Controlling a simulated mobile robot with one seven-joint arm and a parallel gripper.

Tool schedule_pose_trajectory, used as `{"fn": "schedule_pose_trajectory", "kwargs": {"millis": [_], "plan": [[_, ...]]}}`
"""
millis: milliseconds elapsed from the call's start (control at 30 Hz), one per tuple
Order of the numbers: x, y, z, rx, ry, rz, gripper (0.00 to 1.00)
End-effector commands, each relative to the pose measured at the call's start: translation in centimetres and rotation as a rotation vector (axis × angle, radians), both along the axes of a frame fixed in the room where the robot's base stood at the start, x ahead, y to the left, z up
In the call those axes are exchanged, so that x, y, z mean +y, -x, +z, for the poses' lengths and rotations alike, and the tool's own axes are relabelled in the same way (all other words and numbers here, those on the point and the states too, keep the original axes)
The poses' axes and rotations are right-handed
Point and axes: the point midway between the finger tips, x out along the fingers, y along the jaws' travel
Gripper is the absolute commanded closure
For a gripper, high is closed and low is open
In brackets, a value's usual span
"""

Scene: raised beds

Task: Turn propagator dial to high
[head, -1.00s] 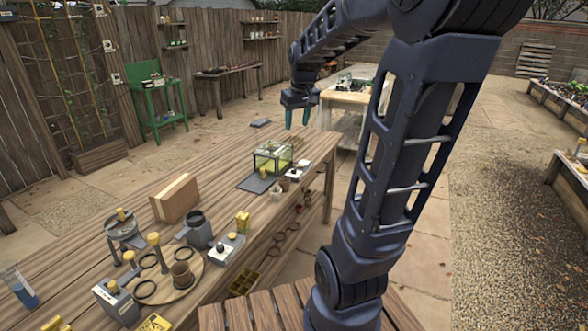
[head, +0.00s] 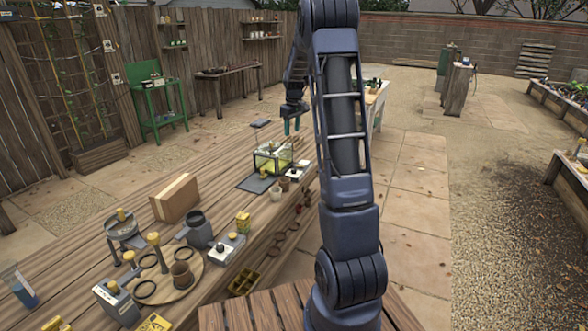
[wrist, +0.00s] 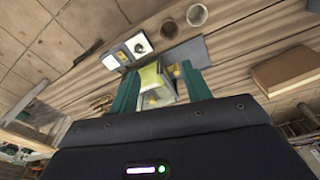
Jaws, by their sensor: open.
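A small glass-sided propagator (head: 268,160) with yellow-green contents stands toward the far end of the long wooden bench; it also shows between my fingers in the wrist view (wrist: 152,78). Beside it is a pale control unit (head: 297,171) with a dark round dial, clearer in the wrist view, where the dial (wrist: 139,47) sits on a white face. The dial's setting marks are too small to read. My gripper (head: 291,126), with green fingers, is open and empty above the propagator, apart from the dial. In the wrist view its fingers (wrist: 161,88) point toward the propagator.
Two small pots (head: 279,190) stand near the control unit, and a dark flat mat (head: 253,184) lies beside the propagator. A wooden block (head: 175,198), a grey can (head: 199,230) and a round board with tools (head: 172,285) occupy the nearer bench.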

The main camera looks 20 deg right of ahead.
Motion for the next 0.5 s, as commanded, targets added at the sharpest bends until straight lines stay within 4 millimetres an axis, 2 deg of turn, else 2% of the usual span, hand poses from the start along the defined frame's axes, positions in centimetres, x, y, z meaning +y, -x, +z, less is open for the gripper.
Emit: {"fn": "schedule_pose_trajectory", "kwargs": {"millis": [33,200,500], "plan": [[-0.4,-1.2,-1.4,0.012,0.002,0.013,0.52],[-1.8,-4.8,-5.6,0.04,0.012,0.066,0.52],[-4.0,-9.6,-12.8,0.085,0.026,0.155,0.52]]}}
